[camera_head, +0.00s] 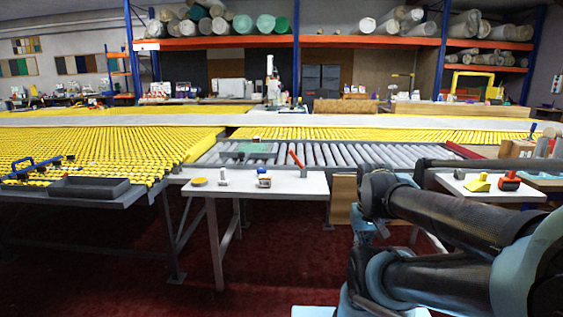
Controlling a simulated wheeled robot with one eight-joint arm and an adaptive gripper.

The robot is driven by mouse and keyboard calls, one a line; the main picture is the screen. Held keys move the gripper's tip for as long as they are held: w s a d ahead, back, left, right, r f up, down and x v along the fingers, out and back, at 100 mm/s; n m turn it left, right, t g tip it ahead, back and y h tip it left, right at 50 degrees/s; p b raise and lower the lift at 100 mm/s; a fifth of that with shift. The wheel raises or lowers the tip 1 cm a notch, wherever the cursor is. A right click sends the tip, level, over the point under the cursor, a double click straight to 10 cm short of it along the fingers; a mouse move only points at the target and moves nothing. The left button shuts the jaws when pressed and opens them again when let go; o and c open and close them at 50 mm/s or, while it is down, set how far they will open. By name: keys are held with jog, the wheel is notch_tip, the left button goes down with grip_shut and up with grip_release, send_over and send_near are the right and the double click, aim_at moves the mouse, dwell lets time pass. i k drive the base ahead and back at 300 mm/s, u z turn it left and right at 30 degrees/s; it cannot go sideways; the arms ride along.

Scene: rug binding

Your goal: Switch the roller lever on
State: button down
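A red-orange lever (296,158) stands tilted at the front edge of the grey roller bed, its top leaning left. It is small in this view, and its base and any marking are too small to read. My dark arm (440,215) with pale blue joints fills the lower right, folded, apart from the lever and to its right. I cannot make out any gripper fingers; the end of the arm is hidden or outside the picture.
A right-hand white table (455,187) holds yellow and red items. Red floor (290,250) lies open in front.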

aim_at(291, 152)
jog(key=u, duration=2.25)
jog(key=i, duration=0.95)
jog(key=z, duration=2.25)
